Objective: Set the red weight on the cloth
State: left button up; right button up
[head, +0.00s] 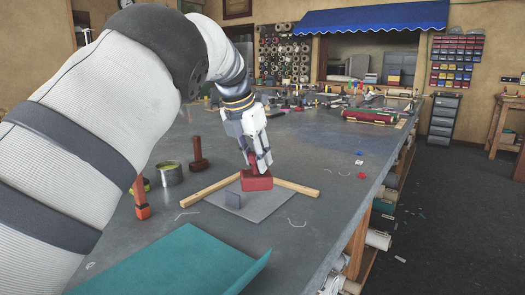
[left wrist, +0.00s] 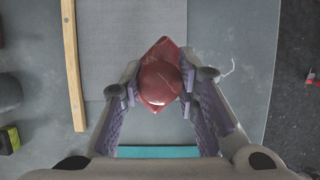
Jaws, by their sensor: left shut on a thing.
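The red weight (head: 257,183) is a block with a knob on top, at the back part of a flat grey sheet (head: 262,207) in the head view. My left gripper (head: 259,165) comes down from above and is shut on its knob. In the left wrist view the red weight (left wrist: 160,78) sits between the two fingers over the grey sheet (left wrist: 130,25). I cannot tell whether its base touches the sheet. A teal cloth (head: 180,262) lies at the near side of the table, and its edge (left wrist: 158,152) shows in the left wrist view. My right gripper is not in view.
Two wooden strips (head: 210,187) (head: 297,187) flank the grey sheet. A tin (head: 171,173), a dark red-brown knobbed object (head: 198,157) and an orange-and-black tool (head: 140,198) stand left. The table's right edge is fairly close.

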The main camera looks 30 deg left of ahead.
aim_at(256, 174)
pick_arm(q)
jog(key=shift+w+a+f, duration=0.35)
jog(key=shift+w+f, duration=0.25)
jog(key=shift+f, duration=0.05)
jog(key=shift+w+a+f, duration=0.35)
jog(key=shift+w+f, duration=0.25)
jog(key=shift+f, duration=1.3)
jog(key=shift+f, duration=0.1)
jog(key=o, duration=1.2)
jog(key=shift+s+f, duration=0.15)
jog(key=shift+f, duration=0.05)
jog(key=shift+c, duration=0.2)
jog(key=v, duration=1.2)
jog(key=shift+d+r+p, duration=0.1)
jog(key=shift+p, duration=0.2)
